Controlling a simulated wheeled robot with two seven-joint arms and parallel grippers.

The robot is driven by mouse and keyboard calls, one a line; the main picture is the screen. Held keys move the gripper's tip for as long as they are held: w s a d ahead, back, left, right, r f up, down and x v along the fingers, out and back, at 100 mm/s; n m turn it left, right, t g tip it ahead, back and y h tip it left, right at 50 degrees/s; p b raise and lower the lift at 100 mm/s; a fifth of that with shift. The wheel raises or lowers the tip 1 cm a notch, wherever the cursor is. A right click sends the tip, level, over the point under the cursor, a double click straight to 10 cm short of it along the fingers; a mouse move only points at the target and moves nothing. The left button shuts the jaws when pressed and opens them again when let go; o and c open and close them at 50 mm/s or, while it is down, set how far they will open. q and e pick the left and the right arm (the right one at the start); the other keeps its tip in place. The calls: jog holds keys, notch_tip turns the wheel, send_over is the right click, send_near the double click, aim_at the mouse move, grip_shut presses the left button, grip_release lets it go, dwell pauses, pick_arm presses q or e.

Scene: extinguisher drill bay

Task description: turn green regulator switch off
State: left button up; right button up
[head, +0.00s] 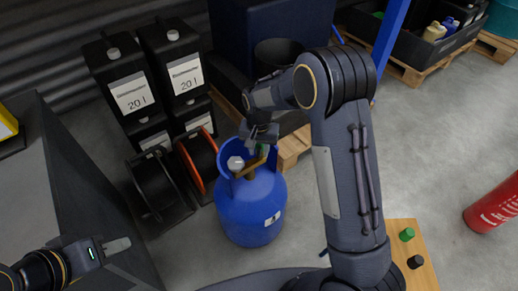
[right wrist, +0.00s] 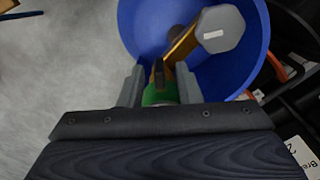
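A blue gas cylinder (head: 250,212) stands upright on the floor in the head view. Inside its collar are a brass valve body (head: 251,172) and a grey hexagonal cap (head: 235,163), which also shows in the right wrist view (right wrist: 220,28). The green regulator switch (right wrist: 160,96) lies between the fingers of my right gripper (right wrist: 159,88); its far part is dark. The fingers are apart, one on each side of it; I cannot tell whether they touch it. In the head view my right gripper (head: 262,136) partly hides the switch. My left gripper (head: 117,246) is empty at lower left.
Black 20 l canisters (head: 128,92) and cable reels (head: 158,182) stand left of the cylinder. A wooden surface (head: 408,262) with green and black knobs is at lower right. A red extinguisher (head: 493,207) is at far right.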

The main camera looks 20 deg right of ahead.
grip_shut()
jog(key=shift+d+f+t+y+b, duration=0.15)
jog(key=shift+t+y+b, duration=0.25)
jog(key=shift+y+b, duration=0.4)
jog(key=shift+s+d+f+t+y+b, duration=0.15)
jog(key=shift+t+y+b, duration=1)
jog(key=shift+y+b, duration=1.95)
jog(key=shift+s+d+f+t+y+b, duration=0.2)
jog(key=shift+t+y+b, duration=1.25)
jog(key=shift+b, duration=2.95)
jog(key=shift+d+f+t+y+b, duration=0.25)
jog(key=shift+t+y+b, duration=0.65)
jog(key=shift+y+b, duration=2.3)
jog(key=shift+a+h+b, duration=0.1)
jog(key=shift+h+b, duration=0.25)
jog(key=shift+b, duration=0.2)
